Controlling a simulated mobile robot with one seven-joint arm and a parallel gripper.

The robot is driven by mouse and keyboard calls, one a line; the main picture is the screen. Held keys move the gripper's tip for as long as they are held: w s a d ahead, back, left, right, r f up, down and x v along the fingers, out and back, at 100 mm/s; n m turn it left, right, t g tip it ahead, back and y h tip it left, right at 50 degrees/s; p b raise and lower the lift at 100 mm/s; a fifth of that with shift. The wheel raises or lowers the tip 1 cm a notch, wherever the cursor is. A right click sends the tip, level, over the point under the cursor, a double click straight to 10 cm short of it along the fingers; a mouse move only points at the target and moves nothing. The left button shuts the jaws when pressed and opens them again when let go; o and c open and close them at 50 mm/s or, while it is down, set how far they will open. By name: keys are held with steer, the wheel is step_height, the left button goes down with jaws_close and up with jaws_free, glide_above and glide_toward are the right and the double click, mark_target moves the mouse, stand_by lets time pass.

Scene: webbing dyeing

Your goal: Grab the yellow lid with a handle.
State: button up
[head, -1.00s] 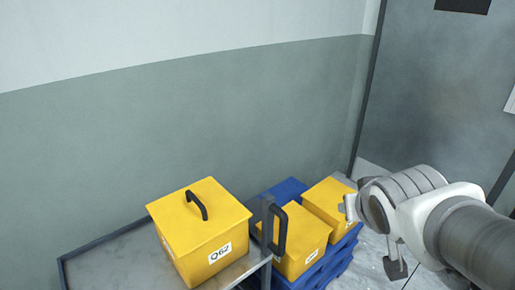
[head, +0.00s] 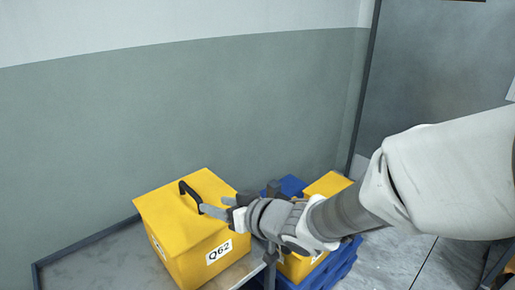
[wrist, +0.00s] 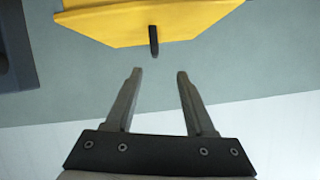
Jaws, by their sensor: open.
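The yellow lid (head: 165,207) with a black arched handle (head: 189,194) sits on the yellow box labelled Q62 (head: 207,257), on the grey metal cart. In the head view my gripper (head: 218,209) reaches in from the right, its fingers over the lid's right part and close to the handle. In the wrist view the yellow lid (wrist: 150,22) is at the top and the handle (wrist: 154,41) shows end-on, just beyond the gap between my open, empty fingertips (wrist: 158,74). The fingers look apart from the handle.
Other yellow boxes (head: 327,185) stand on blue crates (head: 345,253) to the right, partly hidden by my arm. The cart's tray (head: 95,262) has bare room left of the box. A grey-green wall (head: 180,125) rises behind; floor (head: 448,265) shows at right.

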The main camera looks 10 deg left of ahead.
mark_target(194, 192)
steer(key=b+x, duration=0.3)
steer(key=x, duration=0.6)
steer(key=shift+d, duration=0.1)
steer(key=shift+w+r+b+x, duration=0.15)
steer(key=shift+b+x, duration=0.2)
steer(key=shift+x, duration=0.7)
steer(key=shift+w+r+b+x, duration=0.1)
steer(key=shift+w+b+x, duration=0.15)
steer(key=shift+x, duration=0.75)
steer(key=shift+w+r+b+x, duration=0.15)
steer(key=shift+b+x, duration=0.25)
steer(key=shift+x, duration=0.65)
steer(key=shift+d, duration=0.15)
steer(key=shift+c, duration=0.2)
jaws_close()
